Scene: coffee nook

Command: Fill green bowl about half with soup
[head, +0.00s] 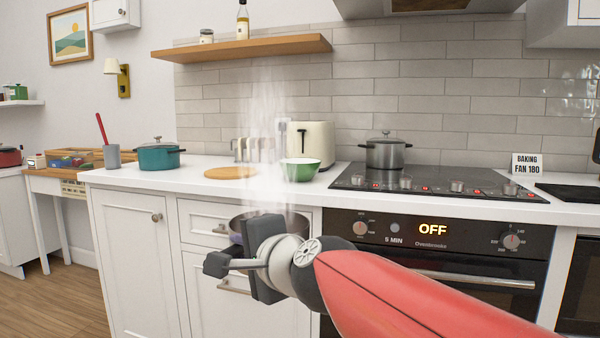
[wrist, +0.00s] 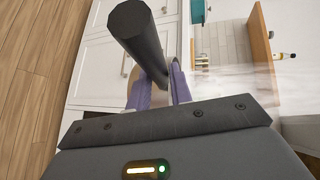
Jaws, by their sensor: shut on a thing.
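The green bowl (head: 300,171), white inside its rim, stands upright on the white counter left of the hob. I cannot see whether it holds anything. My gripper (head: 237,240) is in front of the counter drawers, below and nearer than the bowl. Its purple fingers (wrist: 160,92) are shut on the dark round handle (wrist: 138,35) of a steel pan. The pan's rim (head: 300,221) shows behind my gripper, and steam rises above it past the bowl. My gripper hides most of the pan, and its contents cannot be made out.
A round wooden board (head: 230,173) lies left of the bowl. A cream toaster (head: 312,143) stands behind it. A teal pot (head: 158,158) is farther left. A lidded steel pot (head: 385,152) stands on the hob (head: 440,181). A wooden shelf (head: 240,48) hangs above the counter.

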